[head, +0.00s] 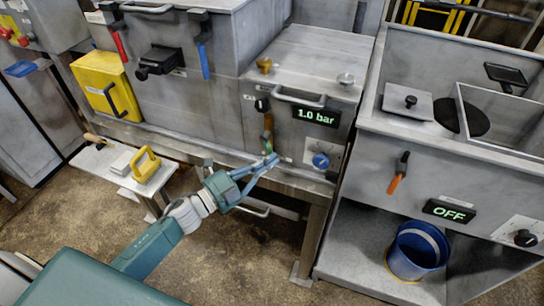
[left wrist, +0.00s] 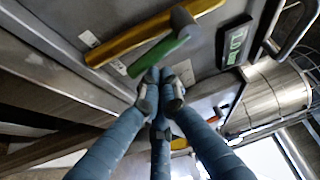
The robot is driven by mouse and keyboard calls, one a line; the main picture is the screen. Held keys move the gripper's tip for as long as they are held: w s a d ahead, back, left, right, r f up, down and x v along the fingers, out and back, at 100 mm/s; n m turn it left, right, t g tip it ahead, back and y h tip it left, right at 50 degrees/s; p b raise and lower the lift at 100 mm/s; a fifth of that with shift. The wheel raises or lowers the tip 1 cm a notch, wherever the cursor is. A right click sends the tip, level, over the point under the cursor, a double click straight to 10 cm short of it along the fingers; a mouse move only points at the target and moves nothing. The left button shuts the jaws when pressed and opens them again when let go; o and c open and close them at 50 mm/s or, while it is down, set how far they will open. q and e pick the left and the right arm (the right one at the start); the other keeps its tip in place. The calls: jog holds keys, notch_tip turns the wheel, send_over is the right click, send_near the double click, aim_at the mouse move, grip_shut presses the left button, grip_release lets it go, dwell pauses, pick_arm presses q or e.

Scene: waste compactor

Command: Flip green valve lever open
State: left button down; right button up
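The green valve lever (head: 267,122) hangs down the front of the metal unit, left of the "1.0 bar" display. In the left wrist view the green lever (left wrist: 160,53) runs beside a longer yellow-brass bar (left wrist: 130,40), near a grey pivot. My left gripper (head: 272,159) is just below the lever's lower end; it also shows in the left wrist view (left wrist: 160,90). Its fingertips are drawn close together, with no lever seen between them. They look close to the lever; whether they touch it I cannot tell. My right gripper is not in view.
The "1.0 bar" display (head: 316,116) and a blue knob (head: 321,160) are right of the lever. A metal handle (head: 300,97) sticks out above. An orange lever (head: 396,180) and a blue bucket (head: 417,250) are further right. A small table (head: 100,160) stands left.

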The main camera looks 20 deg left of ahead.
pick_arm(q)
jog(key=shift+w+a+f+m+g+y+p, duration=0.1)
jog(key=shift+a+m+g+y+p, duration=0.2)
jog(key=shift+a+m+g+p, duration=0.4)
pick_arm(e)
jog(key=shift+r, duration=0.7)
pick_arm(q)
jog(key=shift+d, duration=0.1)
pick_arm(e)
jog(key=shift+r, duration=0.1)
